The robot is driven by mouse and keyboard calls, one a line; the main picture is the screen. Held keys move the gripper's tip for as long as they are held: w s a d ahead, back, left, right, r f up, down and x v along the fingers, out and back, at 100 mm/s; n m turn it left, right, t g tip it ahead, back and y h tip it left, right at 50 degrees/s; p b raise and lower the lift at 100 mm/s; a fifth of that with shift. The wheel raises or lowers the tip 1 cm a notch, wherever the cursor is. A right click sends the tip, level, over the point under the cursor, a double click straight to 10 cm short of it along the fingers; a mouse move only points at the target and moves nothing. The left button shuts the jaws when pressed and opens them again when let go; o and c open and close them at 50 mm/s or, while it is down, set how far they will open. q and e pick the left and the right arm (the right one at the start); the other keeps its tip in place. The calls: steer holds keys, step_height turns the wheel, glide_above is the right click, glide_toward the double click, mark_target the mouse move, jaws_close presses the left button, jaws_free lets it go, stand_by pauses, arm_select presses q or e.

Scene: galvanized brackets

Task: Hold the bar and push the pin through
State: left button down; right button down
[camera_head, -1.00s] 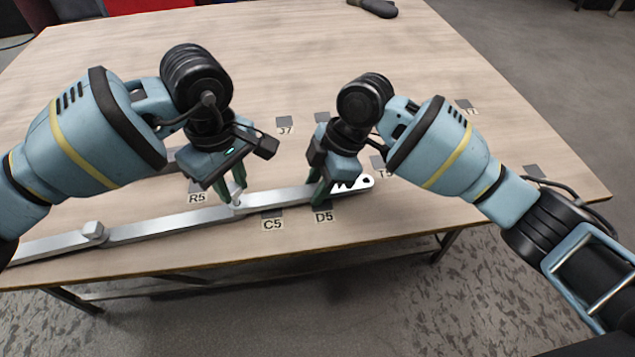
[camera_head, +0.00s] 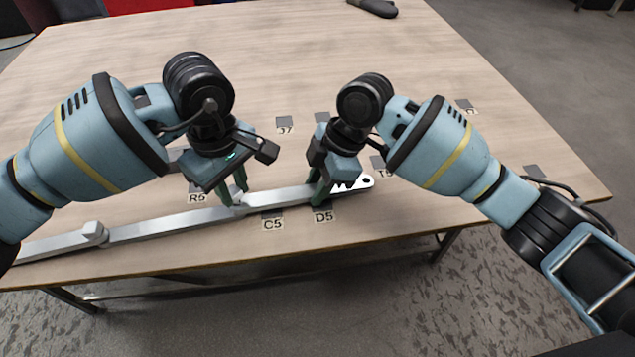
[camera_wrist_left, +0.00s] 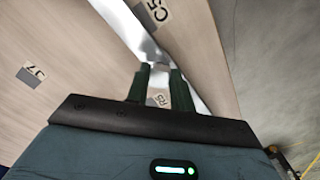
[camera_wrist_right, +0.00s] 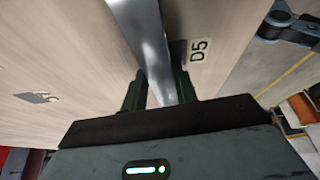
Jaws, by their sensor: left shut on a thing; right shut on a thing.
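A long galvanized bar (camera_head: 165,228) lies along the table's near side. A flatter bar (camera_head: 285,196) continues it to the right and ends in a notched tip with a hole. My right gripper (camera_head: 317,193) is shut on this flat bar near label D5; the bar also runs between its fingers in the right wrist view (camera_wrist_right: 160,85). My left gripper (camera_head: 237,196) points down at the joint of the two bars, its fingers close together. A small pale pin (camera_head: 237,199) shows at its fingertips, mostly hidden. The left wrist view shows the fingers (camera_wrist_left: 157,72) against the bar.
The wooden table (camera_head: 270,60) has dark squares with labels such as R5, C5 and D5. A dark-handled tool (camera_head: 375,7) lies at the far edge. The table's middle and back are mostly clear.

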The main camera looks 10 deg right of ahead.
arm_select(q)
steer(key=shift+f, duration=0.65)
stand_by(0.6)
steer(key=c, duration=1.1)
jaws_free()
steer(key=shift+c, duration=0.2)
steer(key=shift+r, duration=0.1)
steer(key=shift+r, duration=2.9)
arm_select(e)
steer(key=c, duration=1)
jaws_free()
arm_select(q)
steer(key=shift+r+p, duration=0.7)
steer(key=shift+r, duration=0.3)
arm_select(e)
steer(key=shift+v, duration=3.95)
